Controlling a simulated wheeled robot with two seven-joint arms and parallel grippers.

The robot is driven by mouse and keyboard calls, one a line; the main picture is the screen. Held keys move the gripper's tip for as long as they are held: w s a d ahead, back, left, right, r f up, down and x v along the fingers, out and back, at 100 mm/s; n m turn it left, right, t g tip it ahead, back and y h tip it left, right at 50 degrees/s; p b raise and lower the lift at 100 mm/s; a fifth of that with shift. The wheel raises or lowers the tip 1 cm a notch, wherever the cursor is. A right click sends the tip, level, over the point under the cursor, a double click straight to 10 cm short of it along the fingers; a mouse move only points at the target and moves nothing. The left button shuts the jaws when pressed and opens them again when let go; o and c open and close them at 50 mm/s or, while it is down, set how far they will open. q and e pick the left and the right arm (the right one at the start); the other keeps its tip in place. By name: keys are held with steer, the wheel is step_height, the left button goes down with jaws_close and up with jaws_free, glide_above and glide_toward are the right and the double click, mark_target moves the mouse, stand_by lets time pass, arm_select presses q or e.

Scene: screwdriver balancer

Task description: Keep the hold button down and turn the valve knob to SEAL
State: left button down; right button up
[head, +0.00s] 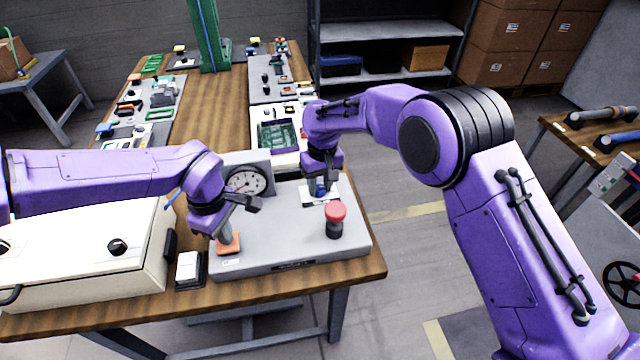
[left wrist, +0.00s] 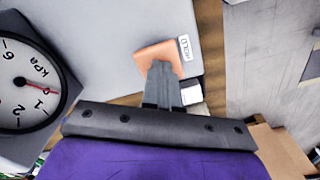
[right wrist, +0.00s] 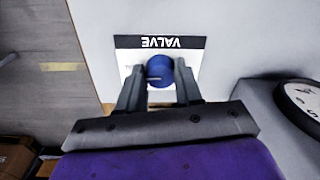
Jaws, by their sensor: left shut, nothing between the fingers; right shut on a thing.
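The orange hold button (head: 229,246) is on the front left of the grey panel (head: 280,235). It also shows in the left wrist view (left wrist: 152,52) beside a HOLD label. My left gripper (head: 222,233) is shut and empty, pointing down with its fingertips at the button, apparently touching it; how far it is pressed cannot be told. The blue valve knob (right wrist: 160,69) sits on a white plate (right wrist: 190,52) marked VALVE. My right gripper (right wrist: 158,80) is shut on the knob, one finger on each side. A pale mark on the knob points left in the right wrist view. The SEAL marking is not readable.
A cream case (head: 80,255) and a white-topped switch (head: 188,266) stand to the left.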

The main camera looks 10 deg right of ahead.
steer(key=shift+f, duration=0.1)
stand_by(0.3)
steer(key=o, duration=1)
steer(key=shift+o, duration=0.2)
